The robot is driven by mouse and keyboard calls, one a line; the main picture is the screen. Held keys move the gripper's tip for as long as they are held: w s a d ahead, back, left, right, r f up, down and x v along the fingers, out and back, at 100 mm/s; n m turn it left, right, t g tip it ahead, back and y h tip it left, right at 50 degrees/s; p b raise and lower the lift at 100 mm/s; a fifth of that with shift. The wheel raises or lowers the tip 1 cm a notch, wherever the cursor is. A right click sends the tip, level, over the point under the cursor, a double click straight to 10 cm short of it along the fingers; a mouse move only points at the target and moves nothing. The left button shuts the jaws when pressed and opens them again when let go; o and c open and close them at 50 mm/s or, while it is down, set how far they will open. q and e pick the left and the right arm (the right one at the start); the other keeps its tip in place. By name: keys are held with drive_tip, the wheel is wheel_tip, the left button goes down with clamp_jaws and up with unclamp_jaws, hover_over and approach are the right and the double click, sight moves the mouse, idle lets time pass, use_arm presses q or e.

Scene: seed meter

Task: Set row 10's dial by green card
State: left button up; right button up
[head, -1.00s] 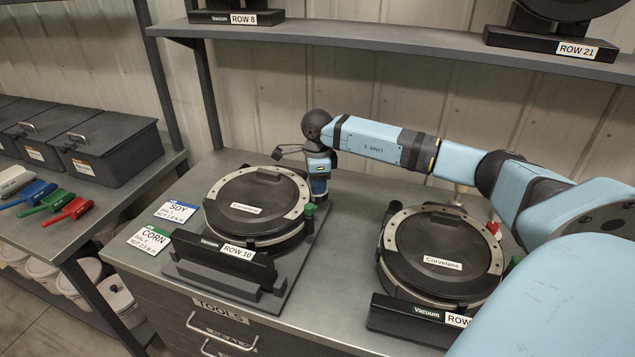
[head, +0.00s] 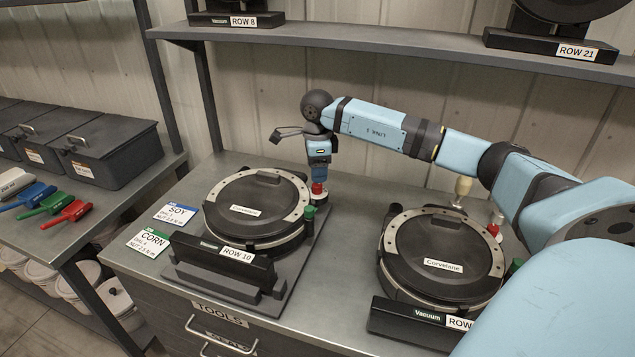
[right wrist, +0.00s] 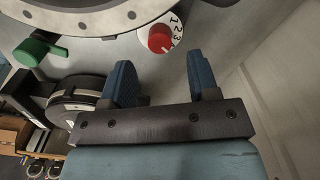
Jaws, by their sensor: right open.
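The row 10 seed meter (head: 257,212) sits on the bench with its ROW 10 label in front. Its dial (head: 318,189), a red knob on a white base, is at the back right; in the right wrist view the red knob (right wrist: 160,38) shows with 1, 2 and 3 on its white face. I cannot tell its setting. The green CORN card (head: 149,241) lies left of the meter; its small print seems to read Dial 4. My right gripper (head: 319,178) points down just above the dial, open and empty; its two blue fingers (right wrist: 161,80) are apart. My left gripper is out of view.
A blue SOY card (head: 176,214) lies behind the green card. A green knob (head: 309,211) is on the meter's right side. A second seed meter (head: 443,258) stands to the right. A shelf (head: 380,38) runs above the bench. Scoops and lidded bins are at the left.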

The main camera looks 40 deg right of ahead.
sight(318, 185)
wheel_tip(318, 185, up, 9)
drive_tip(key=shift+f, duration=0.15)
drive_tip(key=shift+s+f, duration=0.1)
drive_tip(key=shift+f, duration=0.05)
idle(0.5)
